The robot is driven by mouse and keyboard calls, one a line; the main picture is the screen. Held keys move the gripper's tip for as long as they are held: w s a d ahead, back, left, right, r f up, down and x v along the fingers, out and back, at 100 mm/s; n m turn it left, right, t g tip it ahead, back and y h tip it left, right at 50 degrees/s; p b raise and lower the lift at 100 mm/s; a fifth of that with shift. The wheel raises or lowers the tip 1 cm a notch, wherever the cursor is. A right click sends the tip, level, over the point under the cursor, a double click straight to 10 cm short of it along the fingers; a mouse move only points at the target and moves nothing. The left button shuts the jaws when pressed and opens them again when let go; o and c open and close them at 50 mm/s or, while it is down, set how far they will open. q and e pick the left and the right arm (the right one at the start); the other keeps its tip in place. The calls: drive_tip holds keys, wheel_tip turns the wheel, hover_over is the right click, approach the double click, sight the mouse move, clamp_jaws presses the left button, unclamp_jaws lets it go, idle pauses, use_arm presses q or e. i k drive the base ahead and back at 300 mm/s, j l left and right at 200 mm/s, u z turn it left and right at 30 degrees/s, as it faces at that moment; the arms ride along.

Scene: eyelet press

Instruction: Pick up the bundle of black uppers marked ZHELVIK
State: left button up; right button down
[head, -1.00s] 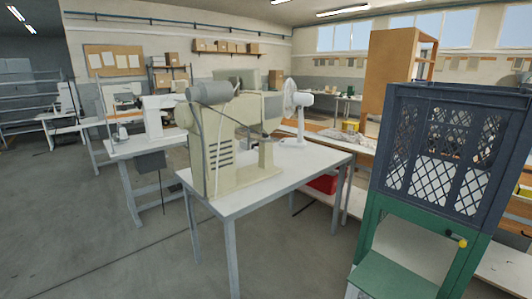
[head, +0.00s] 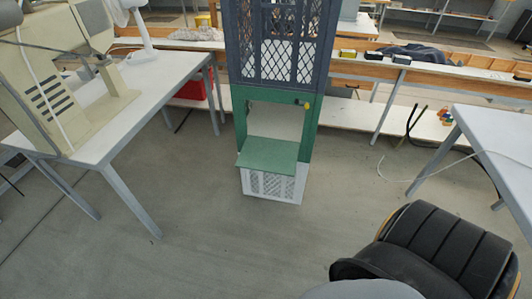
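No bundle with a readable ZHELVIK mark shows in the head view. A dark, crumpled pile (head: 412,52) lies on the long bench at the back right. It is too small to tell whether it is uppers, and no label can be read on it. Neither of my grippers is in view.
A white table (head: 150,90) with a beige machine (head: 38,90) is at the left. The floor (head: 210,240) before the crates is clear.

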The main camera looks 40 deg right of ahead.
sight(370, 55)
drive_tip(key=k+l+z, duration=0.1)
drive_tip(key=z, duration=0.25)
drive_tip(key=l+z, duration=0.6)
drive_tip(key=z, duration=0.15)
drive_tip(key=i+l, duration=1)
drive_tip(key=i, duration=0.15)
